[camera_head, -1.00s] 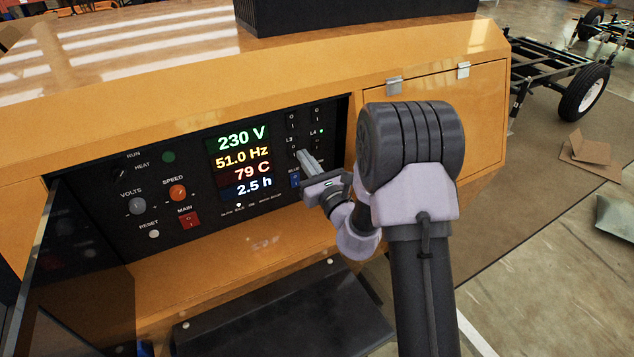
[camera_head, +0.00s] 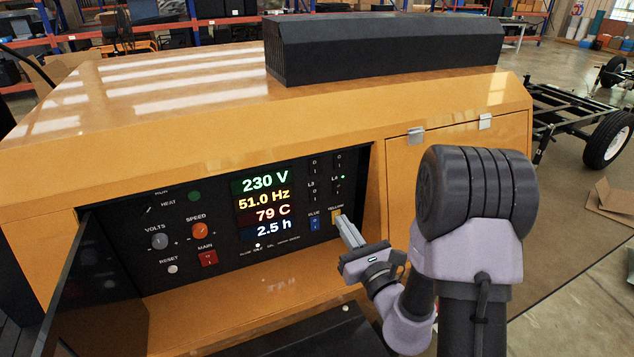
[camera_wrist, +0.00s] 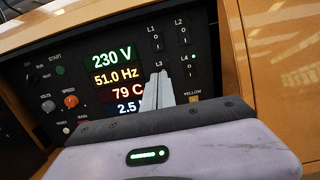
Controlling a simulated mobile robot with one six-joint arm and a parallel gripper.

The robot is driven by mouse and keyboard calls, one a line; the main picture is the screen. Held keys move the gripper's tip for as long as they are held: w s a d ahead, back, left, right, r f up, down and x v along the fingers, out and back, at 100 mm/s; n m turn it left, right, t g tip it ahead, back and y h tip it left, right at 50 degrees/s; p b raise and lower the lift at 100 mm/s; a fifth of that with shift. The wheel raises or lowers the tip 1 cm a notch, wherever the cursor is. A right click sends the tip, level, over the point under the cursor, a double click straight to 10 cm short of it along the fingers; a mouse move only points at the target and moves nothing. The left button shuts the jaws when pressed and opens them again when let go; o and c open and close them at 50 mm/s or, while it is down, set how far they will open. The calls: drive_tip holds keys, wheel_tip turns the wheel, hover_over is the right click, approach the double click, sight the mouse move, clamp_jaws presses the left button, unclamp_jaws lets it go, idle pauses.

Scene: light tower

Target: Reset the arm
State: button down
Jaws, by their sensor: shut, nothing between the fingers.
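My gripper (camera_head: 347,230) is shut and empty. In the head view it is in front of the lower right of the control panel, with its fingertips close to the yellow switch (camera_head: 336,215); I cannot tell whether they touch. In the wrist view the closed fingers (camera_wrist: 157,90) point at the panel and cover part of the display. The display (camera_head: 265,204) reads 230 V, 51.0 Hz, 79 C and 2.5 h. A green light shows beside the L4 switch (camera_head: 337,187).
The orange housing (camera_head: 440,185) surrounds the recessed panel. An open dark door (camera_head: 75,290) stands at the left. A blue switch (camera_head: 314,223), a red main switch (camera_head: 208,258) and knobs sit on the panel. A wheeled chassis (camera_head: 590,125) stands on the floor behind right.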

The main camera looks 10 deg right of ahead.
drive_tip(key=s+a+r+n+g+y, duration=0.25)
drive_tip(key=a+r+n+y, duration=0.2)
drive_tip(key=a, duration=0.25)
drive_tip(key=s+a+r+n+g+y, duration=0.2)
drive_tip(key=s+a+r+n+y, duration=0.15)
drive_tip(key=a+y, duration=0.2)
drive_tip(key=s+a+r+n+g, duration=0.2)
drive_tip(key=s+a+n+g, duration=0.85)
drive_tip(key=s, duration=0.25)
drive_tip(key=s+d+f+n+g+h, duration=0.1)
drive_tip(key=s+d+f+n+h, duration=0.15)
drive_tip(key=s+n+h, duration=0.2)
drive_tip(key=s+d+f+n+g+h, duration=0.1)
drive_tip(key=s+d+f+n+h, duration=0.1)
drive_tip(key=s+d+n+h, duration=0.3)
drive_tip(key=d+r+n+t+h, duration=0.1)
drive_tip(key=d+r+t+h, duration=0.1)
drive_tip(key=d, duration=0.5)
drive_tip(key=shift+w+d+t, duration=0.15)
drive_tip(key=shift+d+t, duration=0.05)
drive_tip(key=shift+t, duration=0.7)
drive_tip(key=shift+h, duration=0.25)
